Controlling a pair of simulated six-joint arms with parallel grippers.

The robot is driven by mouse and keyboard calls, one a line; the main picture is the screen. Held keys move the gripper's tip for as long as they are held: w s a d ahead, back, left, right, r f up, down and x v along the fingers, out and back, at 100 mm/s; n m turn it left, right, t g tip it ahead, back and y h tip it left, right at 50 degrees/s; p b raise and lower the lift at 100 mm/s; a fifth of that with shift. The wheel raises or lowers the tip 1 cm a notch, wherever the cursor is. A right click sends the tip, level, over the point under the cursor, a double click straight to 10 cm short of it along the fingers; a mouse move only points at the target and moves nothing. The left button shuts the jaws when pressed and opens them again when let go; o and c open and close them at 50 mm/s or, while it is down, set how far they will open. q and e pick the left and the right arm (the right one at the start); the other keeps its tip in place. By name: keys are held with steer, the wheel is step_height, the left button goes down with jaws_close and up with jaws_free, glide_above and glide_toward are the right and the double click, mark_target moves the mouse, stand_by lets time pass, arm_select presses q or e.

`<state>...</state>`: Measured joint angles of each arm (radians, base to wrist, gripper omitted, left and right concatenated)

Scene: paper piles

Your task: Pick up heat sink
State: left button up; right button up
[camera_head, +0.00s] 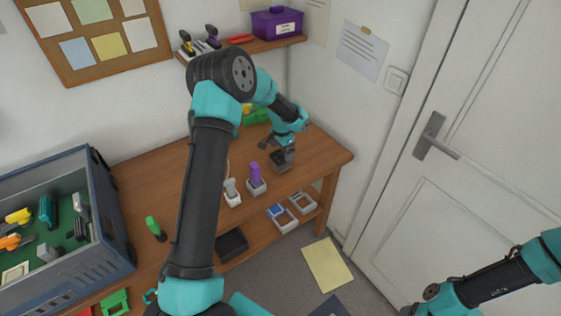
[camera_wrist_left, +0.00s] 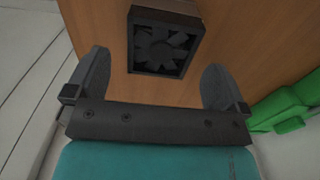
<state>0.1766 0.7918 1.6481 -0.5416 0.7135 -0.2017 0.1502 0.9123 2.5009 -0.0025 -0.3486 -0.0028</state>
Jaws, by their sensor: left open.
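The heat sink (camera_wrist_left: 163,43) is a dark square block with a fan face. In the left wrist view it lies on the wooden table, ahead of and between my left gripper's fingers. My left gripper (camera_wrist_left: 158,82) is open, with nothing between its fingertips. In the head view the left gripper (camera_head: 283,158) is over the right part of the table, close above the heat sink, which is hard to make out there. My right arm shows at the lower right of the head view, but its gripper jaws cannot be made out.
A green object (camera_wrist_left: 285,108) stands right of my left gripper. On the wooden table (camera_head: 325,152) are a purple-topped item (camera_head: 256,180) and a white-grey one (camera_head: 232,193). A large bin (camera_head: 115,230) of tools is at left. A door (camera_head: 470,130) is at right.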

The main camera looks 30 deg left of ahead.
mark_target(280, 155)
arm_select(q)
steer(key=shift+f, duration=0.1)
steer(key=shift+s+a+f, duration=0.1)
steer(key=shift+s+f, duration=0.05)
steer(key=shift+f, duration=1.15)
steer(key=shift+s+f, duration=0.15)
steer(key=shift+f, duration=1.15)
steer(key=c, duration=1.1)
steer(key=shift+r, duration=0.1)
step_height(280, 155, up, 10)
steer(key=shift+f, duration=0.1)
